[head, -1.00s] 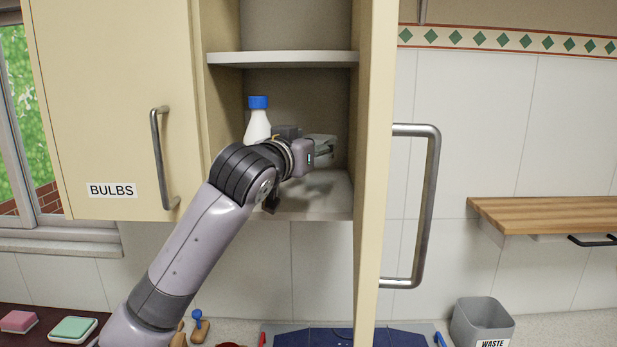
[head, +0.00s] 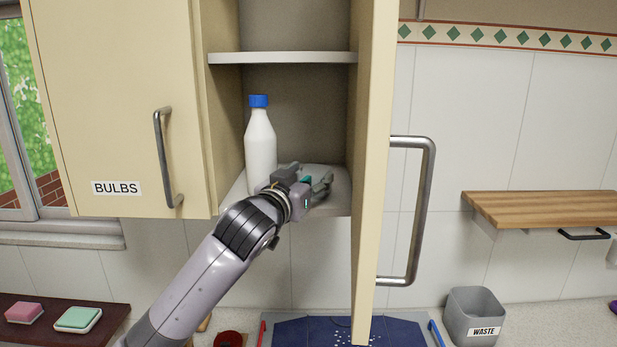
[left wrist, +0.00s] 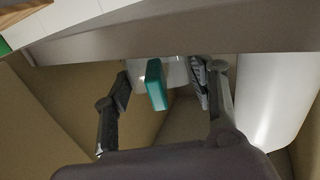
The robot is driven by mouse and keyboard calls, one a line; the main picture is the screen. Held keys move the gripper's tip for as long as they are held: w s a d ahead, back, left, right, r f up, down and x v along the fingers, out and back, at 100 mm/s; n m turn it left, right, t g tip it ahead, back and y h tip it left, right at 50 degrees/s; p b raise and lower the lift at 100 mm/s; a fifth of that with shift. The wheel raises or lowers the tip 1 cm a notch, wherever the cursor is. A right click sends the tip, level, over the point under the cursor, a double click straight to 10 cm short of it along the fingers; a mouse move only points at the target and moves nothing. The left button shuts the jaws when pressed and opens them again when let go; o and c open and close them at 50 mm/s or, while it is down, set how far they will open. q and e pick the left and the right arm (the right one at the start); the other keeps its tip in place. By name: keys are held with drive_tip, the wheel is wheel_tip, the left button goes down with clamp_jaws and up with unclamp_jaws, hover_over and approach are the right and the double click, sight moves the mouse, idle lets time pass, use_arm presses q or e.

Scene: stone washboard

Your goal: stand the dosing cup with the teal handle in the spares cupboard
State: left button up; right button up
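The open cupboard (head: 312,115) stands in the middle of the head view; no name label shows on it. My left gripper (head: 322,187) is at the front of its bottom compartment, low over the floor. In the left wrist view its fingers (left wrist: 160,88) are spread, with a gap on each side of the teal handle (left wrist: 155,86). The pale dosing cup (left wrist: 173,72) shows just beyond the handle. In the head view a bit of the handle (head: 305,181) shows, and the gripper hides most of the cup. I cannot tell exactly what the cup rests on. My right gripper is out of view.
A white bottle with a blue cap (head: 260,145) stands left of my gripper in the same compartment; it also shows in the left wrist view (left wrist: 275,95). A shelf (head: 285,58) is above. The open door (head: 372,170) bounds the right side. The BULBS door (head: 110,100) is shut.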

use_arm(q)
drive_tip(key=o, duration=0.4)
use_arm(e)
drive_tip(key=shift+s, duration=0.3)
use_arm(q)
drive_tip(key=shift+r, duration=0.25)
drive_tip(key=b+v, duration=0.2)
drive_tip(key=v, duration=0.1)
drive_tip(key=shift+s+a+f+b, duration=0.1)
drive_tip(key=shift+s+f+b, duration=0.1)
drive_tip(key=shift+f+b, duration=0.2)
drive_tip(key=b+v, duration=0.1)
drive_tip(key=v, duration=0.2)
drive_tip(key=b+v, duration=0.1)
drive_tip(key=v, duration=0.1)
drive_tip(key=b+v, duration=0.1)
drive_tip(key=v, duration=0.2)
drive_tip(key=shift+s+a+r+b, duration=0.15)
drive_tip(key=shift+s+r+b, duration=0.1)
drive_tip(key=shift+b, duration=0.05)
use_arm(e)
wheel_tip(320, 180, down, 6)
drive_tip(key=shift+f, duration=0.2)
